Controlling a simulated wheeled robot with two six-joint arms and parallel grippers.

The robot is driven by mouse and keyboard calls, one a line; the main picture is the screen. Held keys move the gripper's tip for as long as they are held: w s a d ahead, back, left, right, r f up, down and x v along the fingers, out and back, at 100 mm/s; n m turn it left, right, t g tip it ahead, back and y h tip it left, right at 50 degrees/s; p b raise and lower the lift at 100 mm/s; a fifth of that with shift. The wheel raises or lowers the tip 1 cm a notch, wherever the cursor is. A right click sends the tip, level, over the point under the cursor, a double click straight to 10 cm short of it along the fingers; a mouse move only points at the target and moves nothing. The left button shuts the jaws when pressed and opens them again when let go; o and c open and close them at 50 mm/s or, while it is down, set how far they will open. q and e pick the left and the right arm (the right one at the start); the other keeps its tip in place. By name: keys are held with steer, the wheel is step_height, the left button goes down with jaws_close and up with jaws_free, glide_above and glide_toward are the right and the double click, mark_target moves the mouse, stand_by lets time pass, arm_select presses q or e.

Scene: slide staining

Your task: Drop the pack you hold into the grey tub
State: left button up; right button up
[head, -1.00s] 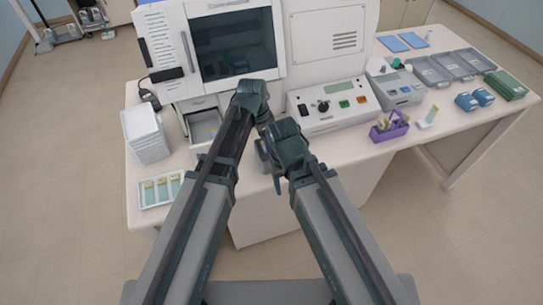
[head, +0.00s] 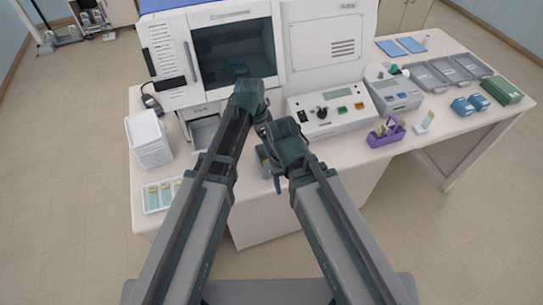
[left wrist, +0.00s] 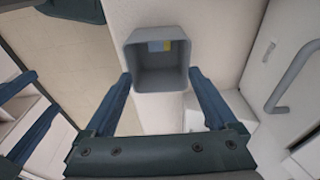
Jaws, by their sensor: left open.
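The grey tub (left wrist: 130,68) is open-topped and lies just beyond my left fingertips in the left wrist view. A small pack with pale blue-grey and yellow parts (left wrist: 159,46) shows inside it, against its inner face. My left gripper (left wrist: 160,78) is open, its two blue fingers apart with nothing between them. In the head view the tub (head: 263,160) is mostly hidden behind my arms, near the table's front edge. My right gripper (head: 276,178) is close beside the tub there; its jaw opening is not clear.
A stack of white trays (head: 150,140) and a shallow tray of slide packs (head: 152,202) stand at the left. The white machine (head: 300,60) is behind my arms. A purple caddy (head: 385,138), blue packs (head: 470,104) and grey trays (head: 428,76) are at the right.

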arm_select(q)
step_height(320, 180, up, 10)
steer(key=a+p, duration=0.1)
steer(key=p, duration=0.8)
steer(key=shift+s+a, duration=0.2)
steer(key=shift+s, duration=0.05)
steer(key=shift+a, duration=0.1)
steer(key=s+a+n+y, duration=0.2)
steer(key=s+a+n, duration=0.9)
steer(key=a+n, duration=0.4)
steer(key=s+d+f+m+b, duration=0.2)
steer(key=d+f+b, duration=0.3)
steer(key=f+b, duration=0.5)
steer(key=s+d+f+m+y+b, duration=0.1)
steer(key=s+d+f+m+b, duration=0.1)
steer(key=d+f+b, duration=0.4)
step_height(320, 180, down, 4)
steer(key=s+b, duration=0.1)
steer(key=b, duration=0.2)
steer(key=shift+d+r+g+b, duration=0.15)
steer(key=shift+d+g+b, duration=0.1)
steer(key=shift+g+b, duration=0.15)
